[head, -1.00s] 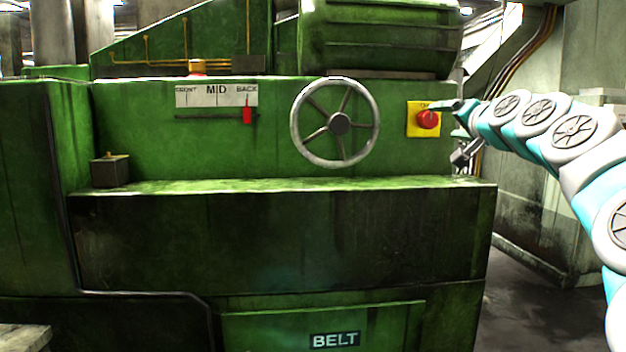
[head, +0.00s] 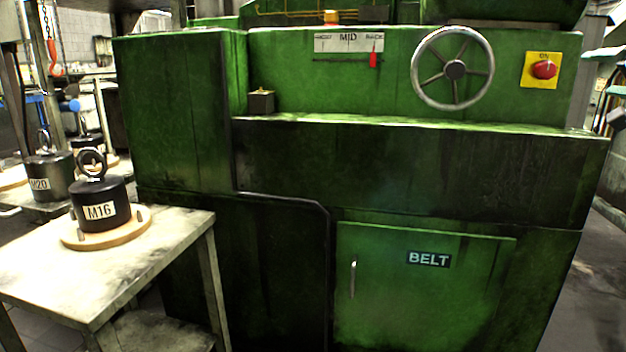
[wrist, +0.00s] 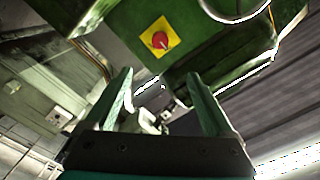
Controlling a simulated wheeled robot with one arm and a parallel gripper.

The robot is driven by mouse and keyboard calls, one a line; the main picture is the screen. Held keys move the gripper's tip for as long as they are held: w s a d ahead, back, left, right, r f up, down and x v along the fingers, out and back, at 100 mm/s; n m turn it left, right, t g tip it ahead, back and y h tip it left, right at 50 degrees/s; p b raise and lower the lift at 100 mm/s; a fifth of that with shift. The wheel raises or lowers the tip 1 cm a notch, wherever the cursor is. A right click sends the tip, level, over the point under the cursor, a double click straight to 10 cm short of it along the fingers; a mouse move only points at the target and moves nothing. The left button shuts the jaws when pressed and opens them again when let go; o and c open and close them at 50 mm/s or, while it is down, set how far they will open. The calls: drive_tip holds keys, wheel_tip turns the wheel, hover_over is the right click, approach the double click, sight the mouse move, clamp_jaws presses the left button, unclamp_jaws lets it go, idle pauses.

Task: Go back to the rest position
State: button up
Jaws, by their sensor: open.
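My gripper (wrist: 158,77) shows in the wrist view, with its two green fingers apart and nothing between them. Beyond the fingers is the yellow plate (wrist: 150,29) with a red button (wrist: 160,40), clear of the fingertips. In the head view the same red button (head: 545,70) is at the upper right of the green machine (head: 410,165). Only a bit of teal and grey, seemingly my arm, shows at the head view's right edge; the gripper cannot be made out there.
A spoked handwheel (head: 455,69) and a FRONT-MID-BACK scale (head: 348,40) are on the machine; its red pointer (head: 373,58) is near BACK. A table (head: 75,275) at left bears a weight marked M16 (head: 98,205). A closed BELT door (head: 425,300) is below. Dark floor is clear at right.

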drive_tip(key=w+a+f+n+g+y+p, duration=0.1)
drive_tip(key=a+f+n+g+y, duration=0.2)
drive_tip(key=a, duration=0.7)
drive_tip(key=w+a+f+n+y+p, duration=0.1)
drive_tip(key=w+a+f+n+y, duration=0.1)
drive_tip(key=a+f, duration=0.55)
drive_tip(key=s+a+f+n+g+y+p, duration=0.1)
drive_tip(key=s+a+f+n+g, duration=0.2)
drive_tip(key=a, duration=0.4)
drive_tip(key=s+a+f+g+y+p, duration=0.1)
drive_tip(key=s+a+f+g, duration=0.15)
drive_tip(key=a+f, duration=0.4)
drive_tip(key=s+a+f+n+g+h+p, duration=0.15)
drive_tip(key=s+a+f+g, duration=0.25)
drive_tip(key=s+f, duration=0.5)
drive_tip(key=s+a+f+n+g+p, duration=0.2)
drive_tip(key=s+a+f+g, duration=0.15)
drive_tip(key=s+f, duration=0.6)
drive_tip(key=s+d+f+g, duration=0.1)
drive_tip(key=s, duration=0.6)
drive_tip(key=s+f+g+h+p, duration=0.1)
drive_tip(key=s+g, duration=0.1)
drive_tip(key=s, duration=0.6)
drive_tip(key=shift+d+f+p, duration=0.3)
drive_tip(key=shift+d, duration=0.05)
